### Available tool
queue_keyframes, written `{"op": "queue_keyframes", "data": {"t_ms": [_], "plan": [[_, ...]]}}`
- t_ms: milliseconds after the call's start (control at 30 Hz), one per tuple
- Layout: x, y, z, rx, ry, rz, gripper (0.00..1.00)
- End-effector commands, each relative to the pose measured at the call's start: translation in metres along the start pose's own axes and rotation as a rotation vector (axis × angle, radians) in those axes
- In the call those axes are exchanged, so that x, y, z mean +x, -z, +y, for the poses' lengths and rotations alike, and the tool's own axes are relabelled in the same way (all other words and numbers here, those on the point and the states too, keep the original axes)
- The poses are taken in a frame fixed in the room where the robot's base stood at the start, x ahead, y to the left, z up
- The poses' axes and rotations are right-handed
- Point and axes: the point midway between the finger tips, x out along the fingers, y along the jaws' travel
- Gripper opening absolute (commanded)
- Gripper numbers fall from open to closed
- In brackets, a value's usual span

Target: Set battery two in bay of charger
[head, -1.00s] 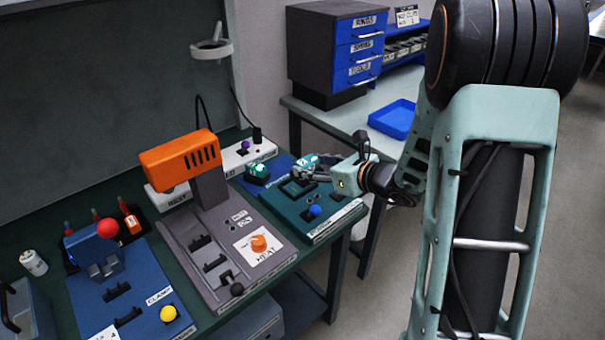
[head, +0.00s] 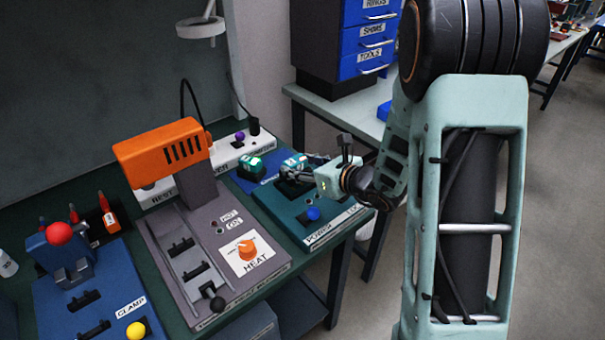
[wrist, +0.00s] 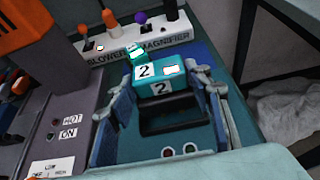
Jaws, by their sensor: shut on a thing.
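Battery two (head: 293,165) is a teal block with white "2" labels. It also shows in the wrist view (wrist: 160,78), between the fingertips. My gripper (head: 306,170) is shut on it, with one finger on each side, as the wrist view (wrist: 174,88) shows. The charger (head: 268,201) is a dark teal unit with a blue knob at the right end of the bench. Its dark bay (head: 293,187) lies just under the battery. The battery looks upright and low over the bay. I cannot tell whether it touches the bay, as my fingers partly hide the spot.
Another teal battery (head: 250,166) sits on a blue mat behind the charger. A white blower and magnifier strip (head: 228,152) stands behind it. A grey heat station (head: 200,250) with an orange head is at left. Floor lies open to the right.

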Motion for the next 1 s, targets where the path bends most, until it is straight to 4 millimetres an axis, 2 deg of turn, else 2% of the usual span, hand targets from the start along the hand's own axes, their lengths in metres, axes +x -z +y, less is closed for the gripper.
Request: {"op": "queue_keyframes", "data": {"t_ms": [33,133,600,633,800,1000], "plan": [[0.006,0.013,0.003,0.002,-0.001,0.0,0.1],[0.011,0.023,0.006,0.002,0.001,-0.001,0.1],[0.013,0.028,0.007,0.001,0.004,-0.002,0.1],[0.013,0.029,0.007,0.002,0.004,0.001,0.47],[0.013,0.028,0.007,0.002,0.003,0.002,0.63],[0.013,0.028,0.007,0.003,0.003,0.002,0.63]]}}
